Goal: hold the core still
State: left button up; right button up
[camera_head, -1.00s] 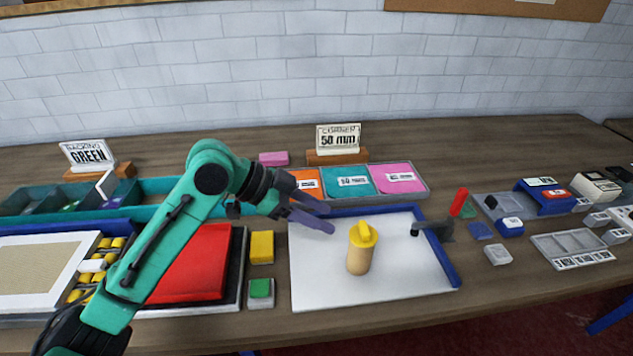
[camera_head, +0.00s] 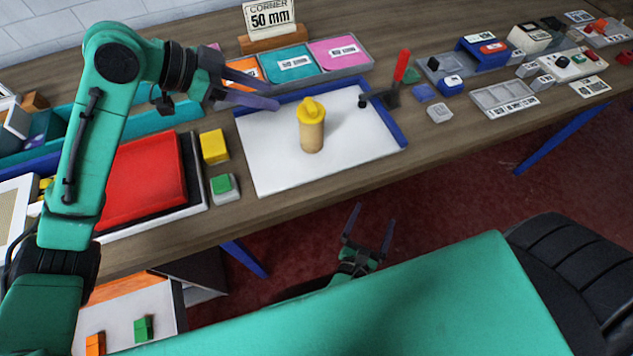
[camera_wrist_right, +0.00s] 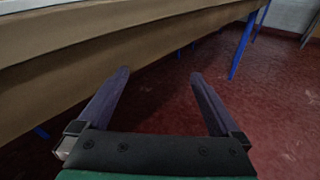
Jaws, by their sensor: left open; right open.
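The core (camera_head: 312,136) is a tan cylinder with a yellow top. It stands upright on the white board (camera_head: 272,160), which has blue edging at its back and right. My left gripper (camera_head: 262,96) is open and empty, above the board's back left part, left of the core and apart from it. My right gripper (camera_head: 368,228) is open and empty, low in front of the table's front edge. The core is not in that view.
A red-handled clamp (camera_head: 396,82) stands at the board's right edge. A yellow block (camera_head: 214,146) and a green-topped block (camera_head: 223,188) lie left of the board, beside a red pad (camera_head: 146,182). Coloured cards in a tray (camera_head: 366,65) lie behind. Grey trays (camera_head: 503,97) stand right.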

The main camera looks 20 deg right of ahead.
jog(key=w+a+r+n+t, duration=0.15)
jog(key=a+r+t, duration=0.25)
jog(key=a+r, duration=0.5)
jog(key=n+t+y, duration=0.1)
jog(key=n+y, duration=0.3)
jog(key=y, duration=0.1)
send_near(311, 137)
jog(key=shift+n, duration=0.25)
jog(key=x, duration=1.2)
jog(key=shift+w+d, duration=0.1)
jog(key=shift+w, duration=0.25)
jog(key=shift+c, duration=0.3)
